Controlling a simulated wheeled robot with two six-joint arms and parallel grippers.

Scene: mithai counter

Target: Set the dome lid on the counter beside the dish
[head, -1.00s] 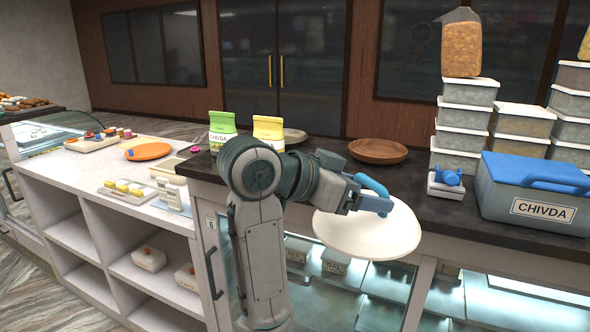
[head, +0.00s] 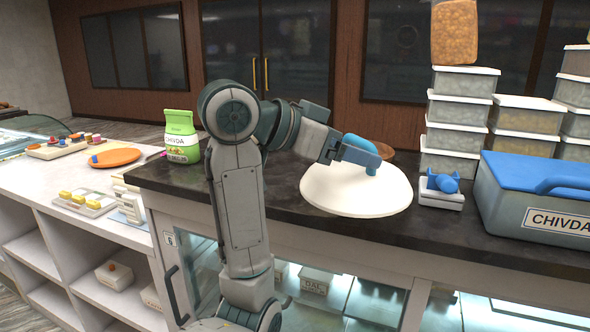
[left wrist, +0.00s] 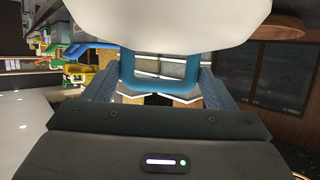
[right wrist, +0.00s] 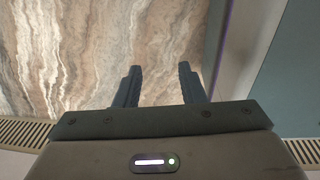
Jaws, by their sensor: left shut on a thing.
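The dome lid (head: 352,193) is a wide, pale cream dome with a blue handle (head: 366,157). My left gripper (head: 346,152) is shut on that handle. The lid is over the dark counter's top near its front edge; I cannot tell whether its rim touches. In the left wrist view the lid's pale shell (left wrist: 170,22) fills the top, with the blue handle between the fingers. A brown wooden dish (head: 382,149) is just behind the lid, mostly hidden by the lid and handle.
A green CHIVDA pouch (head: 181,137) stands left, beyond my arm. Dark counter (head: 440,228) is clear in front of the scale.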

